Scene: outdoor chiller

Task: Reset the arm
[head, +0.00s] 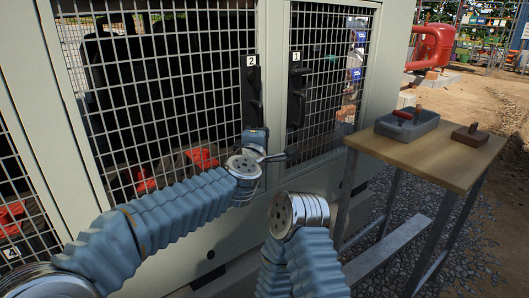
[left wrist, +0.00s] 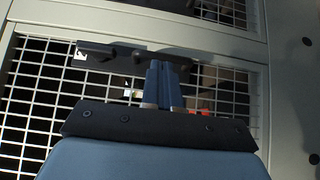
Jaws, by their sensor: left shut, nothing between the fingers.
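My left gripper (head: 257,136) is in front of the cabinet's mesh doors, just below the black handle (head: 253,86) marked 2. In the left wrist view my left gripper's blue fingers (left wrist: 162,72) are together, with nothing between them. Their tips overlap the black handle (left wrist: 118,50) in that view; I cannot tell whether they touch it. My right arm rises at the bottom centre of the head view, but its gripper is not visible.
A second black handle (head: 297,90), marked 1, is on the door to the right. A wooden-topped table (head: 440,155) at the right holds a grey tray (head: 418,128) with a red-handled tool (head: 403,115) and a brown block (head: 470,134). Gravel lies beneath the table.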

